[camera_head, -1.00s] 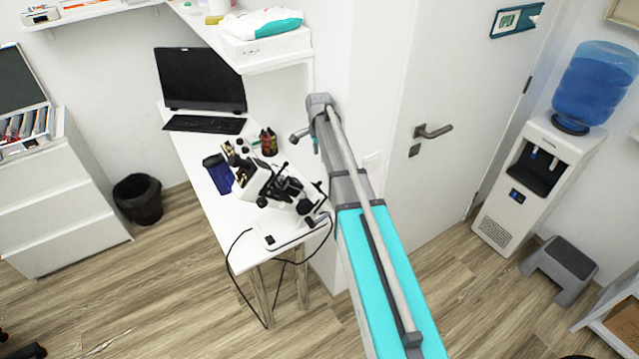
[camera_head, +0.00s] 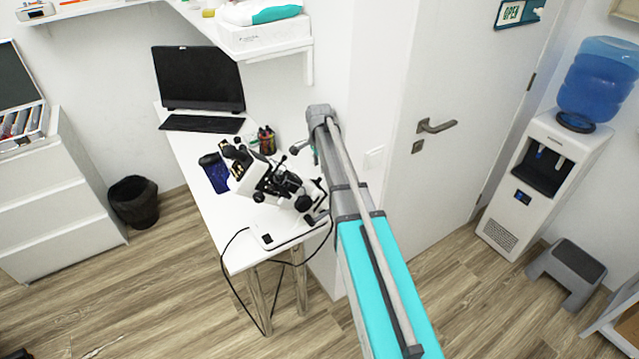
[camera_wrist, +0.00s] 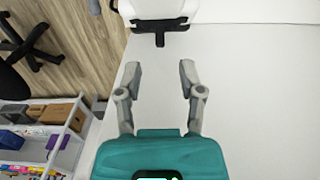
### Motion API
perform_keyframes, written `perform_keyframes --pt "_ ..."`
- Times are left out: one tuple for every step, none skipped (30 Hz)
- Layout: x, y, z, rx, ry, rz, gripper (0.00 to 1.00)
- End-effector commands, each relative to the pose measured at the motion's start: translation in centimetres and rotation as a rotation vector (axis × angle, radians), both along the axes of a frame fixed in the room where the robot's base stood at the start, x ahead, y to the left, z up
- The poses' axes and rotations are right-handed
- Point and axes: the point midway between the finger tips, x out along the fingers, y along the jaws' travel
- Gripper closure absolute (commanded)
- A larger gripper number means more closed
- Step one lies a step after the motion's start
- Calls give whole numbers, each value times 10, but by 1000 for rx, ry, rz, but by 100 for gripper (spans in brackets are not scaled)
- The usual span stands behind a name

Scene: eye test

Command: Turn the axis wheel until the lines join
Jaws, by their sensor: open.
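A white and black microscope-like instrument (camera_head: 247,180) stands on the white desk (camera_head: 237,250). It has eyepieces, dark knobs and a flat white base. I cannot tell which of its parts is the axis wheel, and no lines are visible. My gripper (camera_head: 299,148) is small in the head view, beyond the end of my arm and near the instrument's right side. In the wrist view my gripper (camera_wrist: 160,72) is open, with nothing between its fingers. A white body with a black T-shaped part (camera_wrist: 160,27) lies ahead of the fingertips, apart from them.
A laptop (camera_head: 198,80), a blue item (camera_head: 214,174) and a pen cup (camera_head: 266,141) are on the desk. Black cables hang off its front. A shelf (camera_head: 280,50) overhangs the back. A door (camera_head: 460,70) and water cooler (camera_head: 530,185) stand right; a bin (camera_head: 134,203) stands left.

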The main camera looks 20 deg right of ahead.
Motion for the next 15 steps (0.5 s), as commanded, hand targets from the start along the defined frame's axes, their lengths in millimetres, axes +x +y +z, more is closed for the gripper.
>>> perform_keyframes --pt "0 0 -8 0 0 0 50" --pt "0 0 -10 0 0 0 50" --pt "0 0 -13 0 0 0 50" --pt "0 0 -15 0 0 0 50" --pt "0 0 -18 0 0 0 50" --pt "0 0 -21 0 0 0 50" --pt "0 0 -23 0 0 0 50" --pt "0 0 -25 0 0 0 50" --pt "0 0 -28 0 0 0 50" --pt "0 0 -30 0 0 0 50" --pt "0 0 -33 0 0 0 50" --pt "0 0 -36 0 0 0 50" --pt "0 0 -38 0 0 0 50" --pt "0 0 -40 0 0 0 50" --pt "0 0 -43 0 0 0 50"
